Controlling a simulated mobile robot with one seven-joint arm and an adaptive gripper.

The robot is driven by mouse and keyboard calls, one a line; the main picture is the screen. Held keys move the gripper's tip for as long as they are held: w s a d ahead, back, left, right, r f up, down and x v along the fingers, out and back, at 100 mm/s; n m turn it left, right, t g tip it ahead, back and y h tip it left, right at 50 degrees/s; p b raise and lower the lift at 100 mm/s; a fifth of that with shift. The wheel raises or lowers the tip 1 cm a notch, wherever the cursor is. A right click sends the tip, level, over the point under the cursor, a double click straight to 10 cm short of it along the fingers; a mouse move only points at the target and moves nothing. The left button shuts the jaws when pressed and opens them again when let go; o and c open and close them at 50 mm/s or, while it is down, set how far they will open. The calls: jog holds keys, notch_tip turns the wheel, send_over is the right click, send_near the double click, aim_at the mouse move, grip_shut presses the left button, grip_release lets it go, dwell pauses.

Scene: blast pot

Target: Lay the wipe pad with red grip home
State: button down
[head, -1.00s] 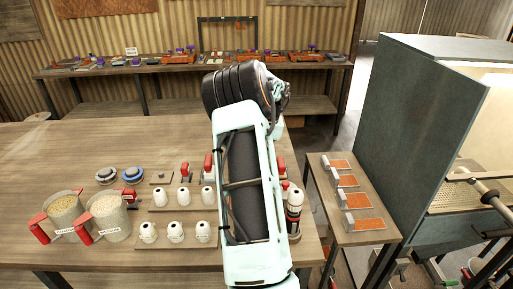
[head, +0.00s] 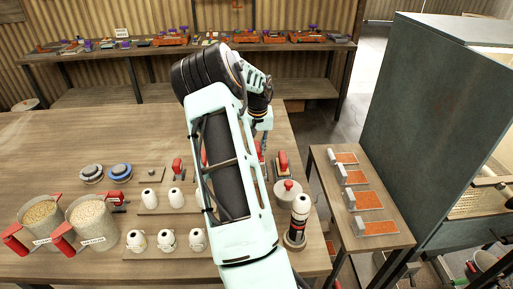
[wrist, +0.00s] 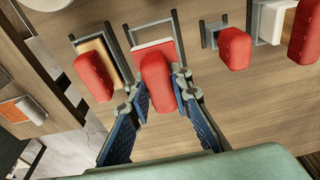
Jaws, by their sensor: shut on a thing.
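In the wrist view a rounded red grip (wrist: 157,84) on a pale wipe pad (wrist: 152,45) sits between the fingers of my gripper (wrist: 160,88), which is shut on it. A grey open frame (wrist: 130,36) borders the pad on the workbench. I cannot tell whether the pad rests on the bench or hangs just above it. In the head view my forearm hides most of the gripper (head: 263,128); a bit of red shows below it.
In the wrist view a red-gripped tan block (wrist: 92,50) stands close on the left. Other red-gripped tools (wrist: 235,48) are on the right.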

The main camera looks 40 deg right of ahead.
dwell(0.3)
jog(key=shift+f+b, duration=0.2)
jog(key=shift+b, duration=0.15)
jog(key=shift+f+b, duration=1.5)
jog(key=shift+f, duration=0.45)
jog(key=shift+f+b, duration=0.25)
jog(key=shift+b, duration=0.15)
jog(key=shift+f+b, duration=0.45)
jog(key=shift+f, duration=0.05)
jog(key=shift+f+b, duration=0.5)
jog(key=c, duration=1.7)
grip_release()
jog(key=shift+o, duration=0.2)
